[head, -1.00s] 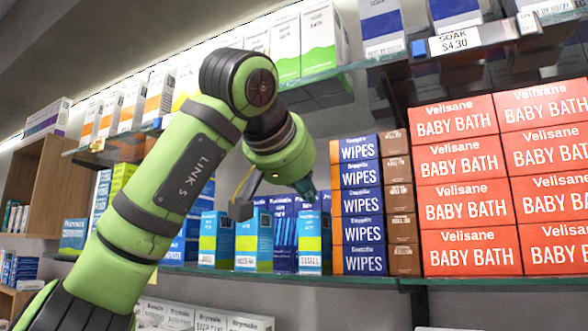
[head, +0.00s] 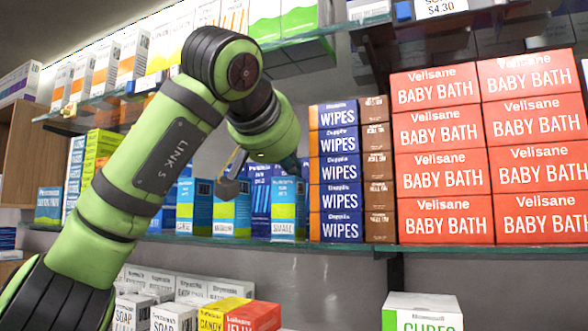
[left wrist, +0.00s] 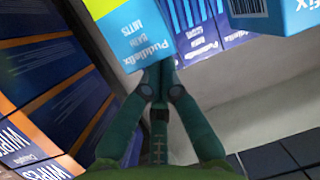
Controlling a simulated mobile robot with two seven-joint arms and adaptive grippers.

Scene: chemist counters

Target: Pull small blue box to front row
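A small blue-and-lime box marked SMALL (head: 288,208) stands on the middle shelf, left of the wipes. It also shows in the left wrist view (left wrist: 140,35), marked Bath Mitts. Another blue-and-lime box (head: 232,208) is further left. Dark blue boxes (head: 258,200) show between and behind them; in the left wrist view they are the Puddlefix boxes (left wrist: 195,35). My left gripper (left wrist: 160,82) has its fingertips close together at the edge of the Bath Mitts box, with nothing clearly between them. Whether they touch it is unclear. My right gripper is out of view.
A stack of WIPES boxes (head: 338,172) and brown boxes (head: 378,170) stands close on the right, then red Baby Bath boxes (head: 437,155). The upper shelf (head: 300,40) overhangs the row. Soap boxes (head: 172,318) stand below.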

